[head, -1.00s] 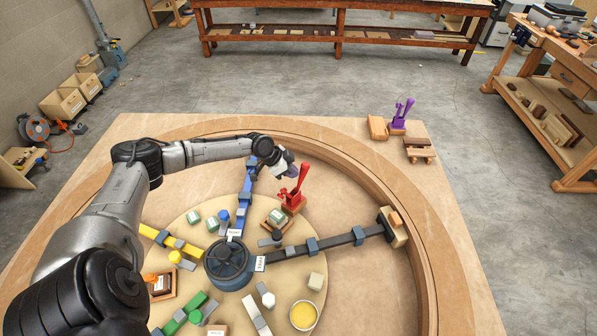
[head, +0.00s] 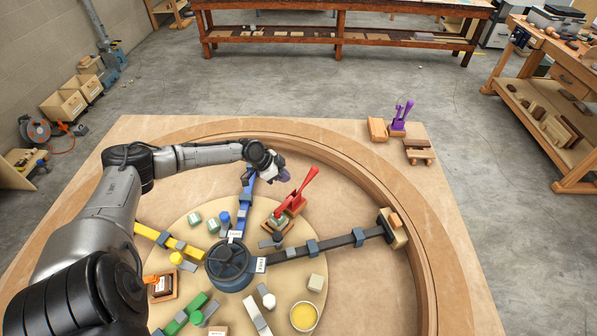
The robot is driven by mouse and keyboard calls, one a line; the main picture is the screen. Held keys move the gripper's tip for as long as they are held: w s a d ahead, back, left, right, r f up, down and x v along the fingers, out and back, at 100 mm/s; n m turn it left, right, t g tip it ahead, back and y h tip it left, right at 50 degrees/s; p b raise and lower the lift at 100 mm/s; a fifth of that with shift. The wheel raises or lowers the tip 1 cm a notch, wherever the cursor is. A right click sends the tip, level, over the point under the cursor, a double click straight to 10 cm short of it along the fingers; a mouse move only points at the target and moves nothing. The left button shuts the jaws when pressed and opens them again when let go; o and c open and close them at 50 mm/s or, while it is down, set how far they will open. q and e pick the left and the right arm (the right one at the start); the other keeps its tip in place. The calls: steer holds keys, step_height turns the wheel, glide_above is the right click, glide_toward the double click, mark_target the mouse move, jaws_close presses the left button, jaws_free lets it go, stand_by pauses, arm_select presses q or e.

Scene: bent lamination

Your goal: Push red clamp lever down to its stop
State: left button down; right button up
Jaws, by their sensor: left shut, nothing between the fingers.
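The red clamp (head: 296,203) stands inside the curved wooden ring, beside a small wooden block with a pale green piece. Its red lever (head: 310,181) slants up and to the right, well above the clamp base. My left gripper (head: 282,177) is shut and empty, just left of the lever, over the far end of the blue arm (head: 246,196). A gap shows between the gripper and the lever in this view. The fingertips are small and partly hidden by the gripper body. My right gripper is out of view.
A dark hub (head: 230,262) with blue, yellow and black arms stands in the middle. Small blocks and a yellow cup (head: 303,316) lie around it. The wooden ring (head: 372,181) curves behind the clamp. A purple clamp (head: 398,121) stands at the board's far right corner.

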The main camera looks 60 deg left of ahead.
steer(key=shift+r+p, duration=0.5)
steer(key=shift+p, duration=0.05)
arm_select(q)
steer(key=p+v, duration=0.8)
steer(key=v, duration=0.5)
steer(key=shift+s+r, duration=0.25)
steer(key=shift+r, duration=0.05)
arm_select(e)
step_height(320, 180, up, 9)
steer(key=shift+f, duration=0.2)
arm_select(q)
steer(key=shift+a, duration=0.1)
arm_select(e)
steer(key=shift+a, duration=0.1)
